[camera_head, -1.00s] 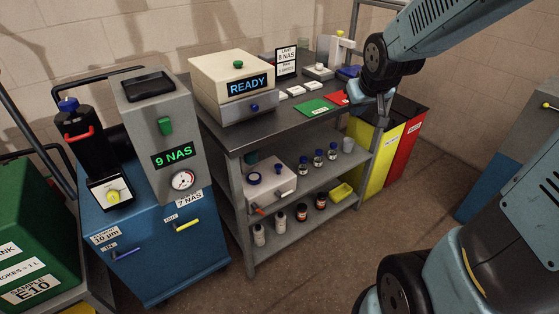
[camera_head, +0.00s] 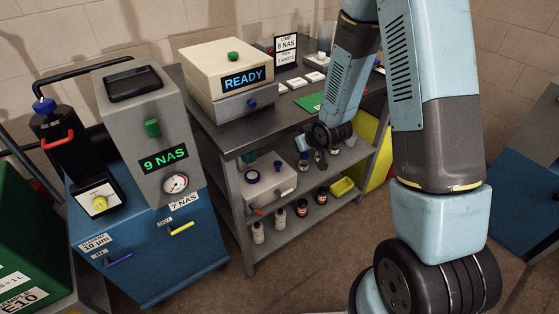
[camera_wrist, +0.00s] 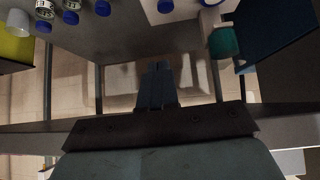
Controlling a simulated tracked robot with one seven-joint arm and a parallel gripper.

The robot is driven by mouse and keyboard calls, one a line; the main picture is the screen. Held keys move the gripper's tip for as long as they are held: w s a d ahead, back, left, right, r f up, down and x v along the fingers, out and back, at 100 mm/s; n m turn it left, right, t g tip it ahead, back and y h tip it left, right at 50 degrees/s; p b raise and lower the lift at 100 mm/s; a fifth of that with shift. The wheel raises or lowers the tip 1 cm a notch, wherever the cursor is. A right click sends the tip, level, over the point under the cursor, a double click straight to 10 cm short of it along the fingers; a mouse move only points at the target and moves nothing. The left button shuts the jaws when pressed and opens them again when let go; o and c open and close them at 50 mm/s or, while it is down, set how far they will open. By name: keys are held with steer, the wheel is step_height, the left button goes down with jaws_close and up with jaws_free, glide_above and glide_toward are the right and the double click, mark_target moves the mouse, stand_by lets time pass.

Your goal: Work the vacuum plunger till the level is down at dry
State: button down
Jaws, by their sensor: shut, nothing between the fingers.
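I cannot pick out a vacuum plunger or a dry mark for certain. A cream unit (camera_head: 272,180) with a blue ring and a blue knob on top sits on the cart's middle shelf. A teal cup-like part (camera_wrist: 224,42) shows at upper right in the wrist view; a teal piece (camera_head: 250,156) also shows behind the cream unit. My gripper (camera_head: 302,143) hangs at the cart's front edge, above and right of the cream unit, apart from it. In the wrist view its fingers (camera_wrist: 158,85) are together and empty. My arm hides part of the cart's right side.
Blue-capped bottles (camera_wrist: 72,12) stand close by on the middle shelf. More bottles and a yellow tray (camera_head: 343,187) are on the lower shelf. The READY analyser (camera_head: 228,80) is on top. A blue filter unit (camera_head: 160,255) stands left; floor is clear in front.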

steer(key=shift+y, duration=0.4)
steer(key=shift+w+a+f, duration=0.1)
steer(key=shift+a+f, duration=0.2)
steer(key=shift+f, duration=0.3)
steer(key=shift+w+a+f, duration=0.1)
steer(key=shift+a+f, duration=0.2)
steer(key=shift+f, duration=0.35)
steer(key=shift+a+f, duration=0.3)
steer(key=shift+f, duration=0.3)
glide_above(277, 165)
steer(key=s+d, duration=0.2)
step_height(277, 165, down, 7)
steer(key=shift+a+f, duration=0.2)
steer(key=shift+f, duration=1.85)
